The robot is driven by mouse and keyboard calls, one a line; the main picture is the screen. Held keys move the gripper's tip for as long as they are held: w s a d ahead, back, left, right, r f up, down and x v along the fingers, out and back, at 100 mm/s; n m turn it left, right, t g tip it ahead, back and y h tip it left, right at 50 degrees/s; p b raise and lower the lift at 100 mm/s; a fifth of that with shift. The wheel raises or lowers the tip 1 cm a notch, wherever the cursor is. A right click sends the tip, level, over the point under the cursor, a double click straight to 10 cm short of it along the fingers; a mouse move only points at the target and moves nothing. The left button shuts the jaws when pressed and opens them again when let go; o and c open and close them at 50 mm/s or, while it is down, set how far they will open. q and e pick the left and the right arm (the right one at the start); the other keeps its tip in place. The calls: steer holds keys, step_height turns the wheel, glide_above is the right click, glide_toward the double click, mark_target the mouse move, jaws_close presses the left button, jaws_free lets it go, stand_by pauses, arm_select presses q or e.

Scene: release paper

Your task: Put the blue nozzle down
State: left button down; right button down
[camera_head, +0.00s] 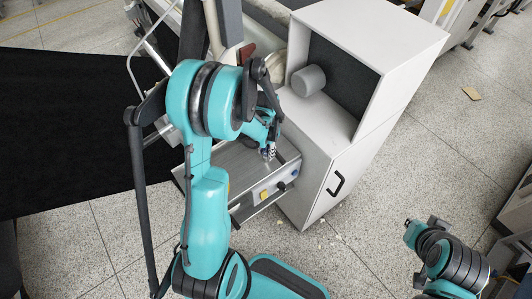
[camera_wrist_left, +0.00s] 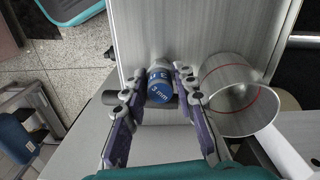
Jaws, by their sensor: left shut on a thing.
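The blue nozzle (camera_wrist_left: 160,85) is a short blue cylinder with white "3 mm" lettering and a grey end. In the left wrist view it sits between the two fingers of my left gripper (camera_wrist_left: 158,92), which is shut on it. Behind it are a dark bar and a brushed metal surface (camera_wrist_left: 200,30); I cannot tell whether the nozzle touches them. In the head view my left gripper (camera_head: 270,152) is over the metal machine box (camera_head: 232,166), beside the white cabinet. The nozzle is too small to make out there.
The white cabinet (camera_head: 318,165) has an open upper compartment holding a grey cylinder (camera_head: 308,80). In the wrist view a metal ring or cup (camera_wrist_left: 240,110) with a red line stands close right of the fingers.

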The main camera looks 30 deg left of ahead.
arm_select(q)
steer(key=shift+f, duration=0.1)
steer(key=shift+f, duration=0.1)
steer(key=c, duration=1.2)
jaws_free()
